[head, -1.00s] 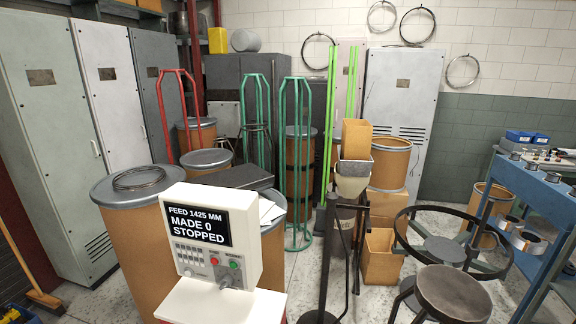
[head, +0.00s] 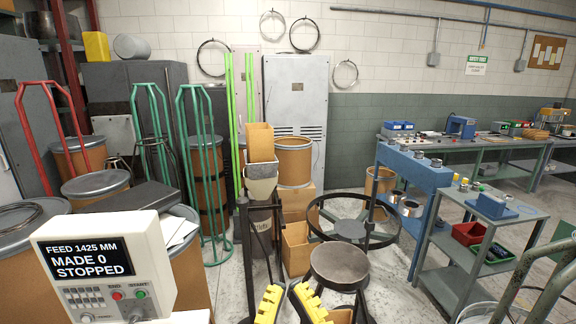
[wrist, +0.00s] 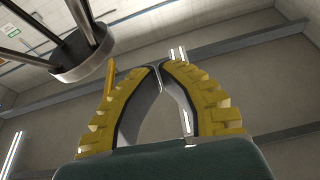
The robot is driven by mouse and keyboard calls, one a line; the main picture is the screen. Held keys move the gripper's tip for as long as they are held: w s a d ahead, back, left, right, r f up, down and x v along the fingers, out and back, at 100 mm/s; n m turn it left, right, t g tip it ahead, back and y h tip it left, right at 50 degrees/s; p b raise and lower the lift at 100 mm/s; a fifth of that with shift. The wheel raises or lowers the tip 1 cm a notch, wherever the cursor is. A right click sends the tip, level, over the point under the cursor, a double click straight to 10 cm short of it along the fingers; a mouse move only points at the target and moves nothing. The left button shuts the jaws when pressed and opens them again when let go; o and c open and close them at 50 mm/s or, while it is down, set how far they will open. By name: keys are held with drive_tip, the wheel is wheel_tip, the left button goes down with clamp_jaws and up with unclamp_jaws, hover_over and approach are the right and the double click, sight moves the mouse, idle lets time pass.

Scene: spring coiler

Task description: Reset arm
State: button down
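My gripper (head: 286,287) is at the bottom middle of the head view, pointing up, with two yellow ribbed fingers. A gap shows between its fingertips, and nothing is held between them. In the wrist view my gripper (wrist: 161,66) shows with its fingers arching toward each other, the tips looking close together there. The rest of my arm is below the head view's edge. The control box (head: 104,263) at the lower left reads "FEED 1425 MM, MADE 0, STOPPED".
A round stool (head: 340,264) stands just beyond my gripper, with a black ring stand (head: 353,220) behind it. A grey shelf cart (head: 446,288) and a blue bench (head: 415,168) are to the right. Fibre drums (head: 293,162) stand behind. Some floor shows between stool and cart.

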drive_tip(key=s+d+r+m+h+p, duration=0.25)
drive_tip(key=s+d+r+h, duration=0.3)
drive_tip(key=d, duration=0.35)
wheel_tip(320, 180, up, 30)
drive_tip(key=w+p, duration=0.1)
drive_tip(key=p, duration=2.9)
drive_tip(key=shift+a+n+t+y, duration=0.3)
drive_tip(key=shift+a+n+y, duration=0.05)
drive_tip(key=shift+y, duration=0.1)
